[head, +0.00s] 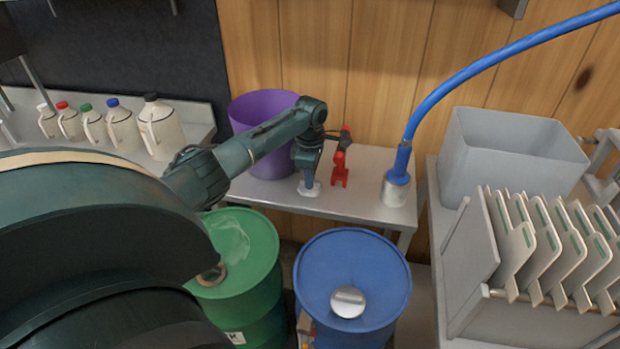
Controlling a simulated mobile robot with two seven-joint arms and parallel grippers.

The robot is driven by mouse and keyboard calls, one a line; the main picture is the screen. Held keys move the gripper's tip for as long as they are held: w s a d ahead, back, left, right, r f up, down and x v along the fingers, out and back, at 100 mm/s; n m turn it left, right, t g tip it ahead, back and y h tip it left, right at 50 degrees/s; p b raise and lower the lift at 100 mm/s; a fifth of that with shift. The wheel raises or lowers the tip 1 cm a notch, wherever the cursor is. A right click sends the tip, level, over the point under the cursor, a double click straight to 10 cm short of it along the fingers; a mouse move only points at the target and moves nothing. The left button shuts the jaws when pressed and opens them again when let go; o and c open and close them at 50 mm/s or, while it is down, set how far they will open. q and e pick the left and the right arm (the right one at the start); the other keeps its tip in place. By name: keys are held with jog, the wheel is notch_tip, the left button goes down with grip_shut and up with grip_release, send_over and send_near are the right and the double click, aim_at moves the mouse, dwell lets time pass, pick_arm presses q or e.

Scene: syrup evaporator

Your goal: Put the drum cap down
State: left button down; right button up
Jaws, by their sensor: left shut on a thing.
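My left gripper (309,182) reaches over the grey side table (265,190), pointing down. It is shut on a small light grey piece at its fingertips, which I take to be the drum cap (310,190). The cap is at or just above the tabletop; I cannot tell whether it touches. The green drum (255,240) has an open hole with a brownish rim (212,275) in its lid, partly hidden by my arm. The blue drum (325,270) has a round silver cap (348,302) on its lid. My right gripper is not in view.
A red tool (340,168) stands just right of the gripper, and a purple bucket (262,110) behind left. A metal fitting (397,188) with a blue hose (440,88) stands at the table's right end. Between red tool and fitting, the tabletop is clear. Several jugs (160,128) stand left.

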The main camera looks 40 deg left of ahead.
pick_arm(q)
jog(key=shift+f, duration=0.15)
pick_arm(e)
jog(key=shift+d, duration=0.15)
pick_arm(q)
jog(key=c, duration=1.5)
grip_release()
notch_tip(320, 180, up, 12)
jog(key=shift+r+p, duration=0.15)
jog(key=shift+p, duration=0.5)
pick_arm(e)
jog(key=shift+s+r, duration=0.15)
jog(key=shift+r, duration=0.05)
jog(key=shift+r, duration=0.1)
